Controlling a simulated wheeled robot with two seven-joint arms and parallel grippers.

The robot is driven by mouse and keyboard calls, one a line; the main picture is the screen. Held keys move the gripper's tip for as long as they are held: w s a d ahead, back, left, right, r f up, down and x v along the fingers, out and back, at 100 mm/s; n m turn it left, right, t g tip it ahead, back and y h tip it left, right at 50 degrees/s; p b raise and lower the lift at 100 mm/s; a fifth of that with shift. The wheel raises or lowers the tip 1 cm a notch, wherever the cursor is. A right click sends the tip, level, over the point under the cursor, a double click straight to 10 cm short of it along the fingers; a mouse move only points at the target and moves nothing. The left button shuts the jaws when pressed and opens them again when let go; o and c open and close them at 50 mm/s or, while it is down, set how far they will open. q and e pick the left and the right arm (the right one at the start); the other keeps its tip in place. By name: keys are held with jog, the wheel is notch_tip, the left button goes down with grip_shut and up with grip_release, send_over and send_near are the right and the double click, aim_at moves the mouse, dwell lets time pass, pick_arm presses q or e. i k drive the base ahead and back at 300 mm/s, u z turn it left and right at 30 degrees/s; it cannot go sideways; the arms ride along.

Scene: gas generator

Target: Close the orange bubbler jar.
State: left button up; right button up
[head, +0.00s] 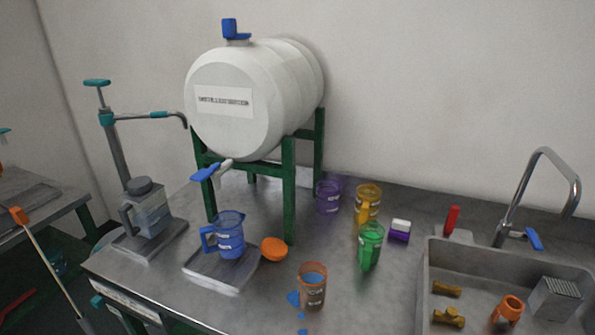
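An orange see-through jar (312,288) stands upright near the front of the metal table, with its top open and blue matter visible inside. An orange round lid (274,249) lies on the table behind and to the left of the jar, apart from it. Neither of my grippers shows in the head view.
Blue spills (294,299) lie left of the jar. A blue pitcher (230,236) stands on a tray left of the lid. Green (370,246), yellow (368,197) and purple (328,196) containers stand behind. A white barrel (232,105) rests on a green stand. A sink (438,270) is at right.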

aim_at(312, 278)
jog(key=k, duration=0.5)
jog(key=u, duration=1.05)
jog(key=i, duration=0.8)
jog(key=z, duration=1.75)
